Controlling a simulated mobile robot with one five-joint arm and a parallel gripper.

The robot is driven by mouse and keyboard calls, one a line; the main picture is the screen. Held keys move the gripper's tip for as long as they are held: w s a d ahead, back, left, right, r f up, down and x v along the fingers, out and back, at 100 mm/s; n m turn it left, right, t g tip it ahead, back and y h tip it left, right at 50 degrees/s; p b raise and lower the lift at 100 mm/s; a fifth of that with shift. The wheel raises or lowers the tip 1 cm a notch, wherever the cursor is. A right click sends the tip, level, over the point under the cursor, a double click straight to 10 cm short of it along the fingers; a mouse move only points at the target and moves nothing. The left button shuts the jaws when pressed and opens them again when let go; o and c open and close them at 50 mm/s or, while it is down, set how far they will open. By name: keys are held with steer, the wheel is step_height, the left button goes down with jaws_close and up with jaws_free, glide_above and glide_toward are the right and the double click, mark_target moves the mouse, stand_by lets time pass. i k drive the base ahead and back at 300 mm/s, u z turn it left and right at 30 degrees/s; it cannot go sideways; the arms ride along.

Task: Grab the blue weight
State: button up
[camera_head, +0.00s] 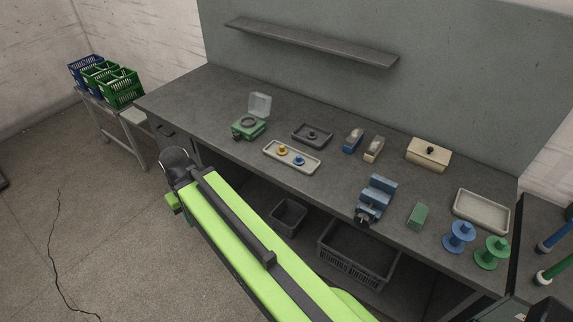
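The blue weight (299,160) is a small knobbed piece standing in the right part of a shallow pale tray (309,169) on the workbench. A yellow weight (282,150) stands to its left in the same tray. My arm is bright green with black parts and reaches up from the bottom of the picture. My gripper (174,158) is the dark end at the left, in front of the bench edge. It is well to the left of the pale tray and apart from the blue weight. I cannot make out its fingers clearly.
A dark tray (299,137) with a black knobbed piece lies behind the pale tray. A green device (247,130) with a raised clear lid stands left. A blue vise (375,198) and blue and green spools (458,237) stand right. Bare bench lies at the left.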

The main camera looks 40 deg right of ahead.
mark_target(298, 161)
steer(key=u, duration=0.3)
steer(key=i, duration=1)
steer(key=u, duration=0.05)
